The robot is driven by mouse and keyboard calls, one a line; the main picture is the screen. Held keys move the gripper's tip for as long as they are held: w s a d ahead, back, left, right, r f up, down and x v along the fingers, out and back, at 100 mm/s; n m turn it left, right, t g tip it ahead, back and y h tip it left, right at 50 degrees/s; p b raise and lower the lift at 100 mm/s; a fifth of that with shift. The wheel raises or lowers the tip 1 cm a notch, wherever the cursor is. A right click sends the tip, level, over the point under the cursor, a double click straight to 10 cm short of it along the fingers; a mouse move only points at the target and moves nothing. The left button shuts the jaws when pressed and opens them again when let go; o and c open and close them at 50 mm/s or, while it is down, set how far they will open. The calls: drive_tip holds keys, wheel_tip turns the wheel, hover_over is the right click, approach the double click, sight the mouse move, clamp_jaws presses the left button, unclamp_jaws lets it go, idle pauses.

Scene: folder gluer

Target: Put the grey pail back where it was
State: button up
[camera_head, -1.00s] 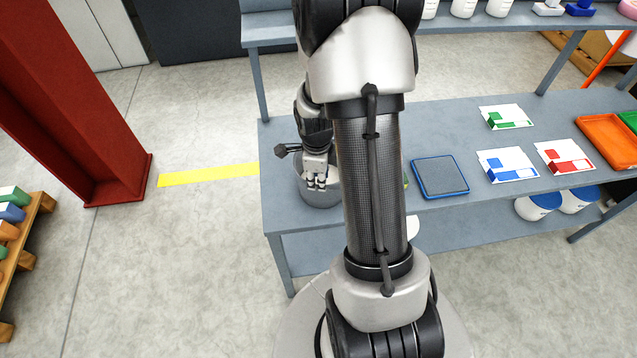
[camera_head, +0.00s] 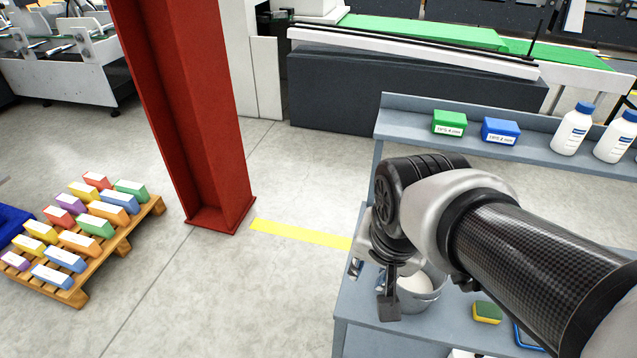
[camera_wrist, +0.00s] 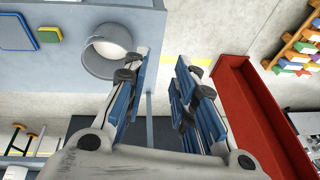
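The grey pail (camera_head: 425,296) stands upright near the left end of the blue-grey bench (camera_head: 352,318), partly hidden by my arm. Its inside looks pale. In the wrist view the pail (camera_wrist: 104,66) is at the upper left, close to the bench edge. My gripper (camera_head: 372,286) is at the left side of the pail. In the wrist view my gripper (camera_wrist: 163,62) has its fingers spread wide with nothing between them. The left finger is beside the pail's rim; whether they touch I cannot tell.
A yellow-green sponge (camera_head: 487,312) and a blue-edged pad (camera_head: 528,338) lie right of the pail. Bottles (camera_head: 573,130) and small boxes (camera_head: 449,123) stand on the upper shelf. A red column (camera_head: 215,190), a yellow floor strip (camera_head: 300,234) and a loaded pallet (camera_head: 122,238) are left.

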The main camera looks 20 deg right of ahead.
drive_tip(key=s+a+r+n, duration=0.2)
drive_tip(key=s+a+n, duration=0.2)
drive_tip(key=s+n, duration=0.2)
drive_tip(key=shift+r+n+t+y, duration=0.3)
drive_tip(key=shift+n+t+y, duration=0.1)
drive_tip(key=shift+n, duration=0.4)
wheel_tip(320, 180, down, 7)
drive_tip(key=b, duration=0.6)
drive_tip(key=shift+r+b, duration=0.15)
drive_tip(key=shift+b, duration=0.2)
